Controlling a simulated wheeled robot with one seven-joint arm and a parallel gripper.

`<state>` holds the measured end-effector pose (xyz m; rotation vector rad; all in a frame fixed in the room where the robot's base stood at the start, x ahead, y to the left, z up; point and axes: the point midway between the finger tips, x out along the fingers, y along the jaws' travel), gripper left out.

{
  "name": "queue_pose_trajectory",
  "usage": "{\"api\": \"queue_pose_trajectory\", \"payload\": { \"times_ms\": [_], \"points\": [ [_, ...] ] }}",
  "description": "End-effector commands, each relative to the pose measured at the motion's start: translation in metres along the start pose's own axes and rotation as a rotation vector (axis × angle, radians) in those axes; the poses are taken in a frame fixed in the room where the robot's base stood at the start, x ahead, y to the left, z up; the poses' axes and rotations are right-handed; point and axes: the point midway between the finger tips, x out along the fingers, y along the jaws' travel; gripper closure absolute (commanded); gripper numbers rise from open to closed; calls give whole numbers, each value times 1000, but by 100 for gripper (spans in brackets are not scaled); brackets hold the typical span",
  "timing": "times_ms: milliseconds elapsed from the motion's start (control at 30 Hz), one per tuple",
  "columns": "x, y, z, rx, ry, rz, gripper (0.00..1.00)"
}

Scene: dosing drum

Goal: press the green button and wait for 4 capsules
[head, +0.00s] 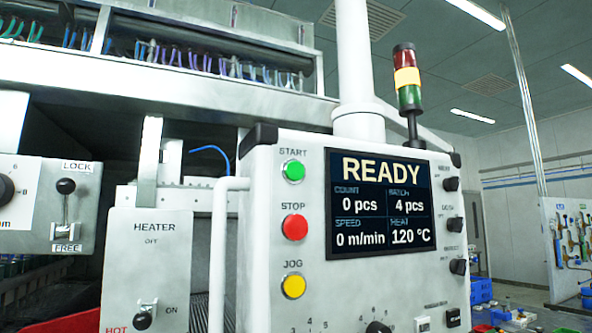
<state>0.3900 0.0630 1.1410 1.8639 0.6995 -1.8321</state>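The green button (293,171) sits under the word START at the upper left of the white control panel (262,240). The panel's screen (380,205) reads READY, COUNT 0 pcs, BATCH 4 pcs, SPEED 0 m/min and HEAT 120 °C. Below the green button are a red button (295,227) marked STOP and a yellow button (293,286) marked JOG. No capsules can be made out. My gripper is not in the head view.
A white rail (218,250) runs along the panel's left side. Left of it are a HEATER switch box (150,262) and a LOCK/FREE lever (65,205). A signal tower (408,85) stands above the panel. Blue crates (481,290) are at the far right.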

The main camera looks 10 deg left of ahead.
Motion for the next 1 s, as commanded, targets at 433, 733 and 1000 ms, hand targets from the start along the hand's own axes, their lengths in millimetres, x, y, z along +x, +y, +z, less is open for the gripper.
{"api": "queue_pose_trajectory", "payload": {
  "times_ms": [433, 733, 1000],
  "points": [
    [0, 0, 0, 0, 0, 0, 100],
    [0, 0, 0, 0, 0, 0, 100],
    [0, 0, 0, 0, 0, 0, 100]
  ]
}}
